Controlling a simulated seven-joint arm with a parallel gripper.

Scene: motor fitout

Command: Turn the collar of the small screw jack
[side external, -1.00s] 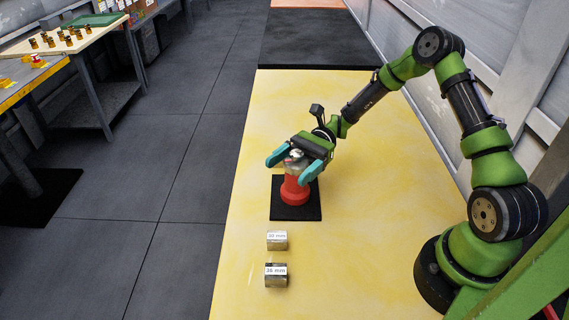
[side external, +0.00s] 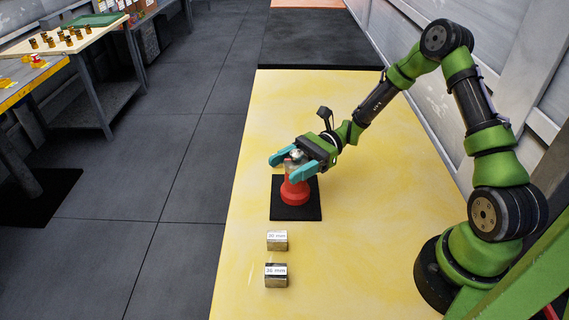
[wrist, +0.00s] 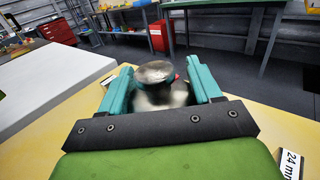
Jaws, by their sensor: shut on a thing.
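The small screw jack has a red base (side external: 294,192) and stands upright on a black square mat (side external: 309,211) on the yellow table. Its metal collar and top (wrist: 157,84) show between the teal fingers in the wrist view. My gripper (side external: 292,168) reaches in from the right, about level, at the upper part of the jack. It is shut on the collar, one finger on each side. In the wrist view my gripper (wrist: 162,90) hides the lower part of the jack.
Two metal blocks with size labels, one marked 30 mm (side external: 277,241) and one marked 36 mm (side external: 276,276), stand on the table in front of the mat. The table is clear behind the jack. A workbench with small parts (side external: 62,45) stands across the floor.

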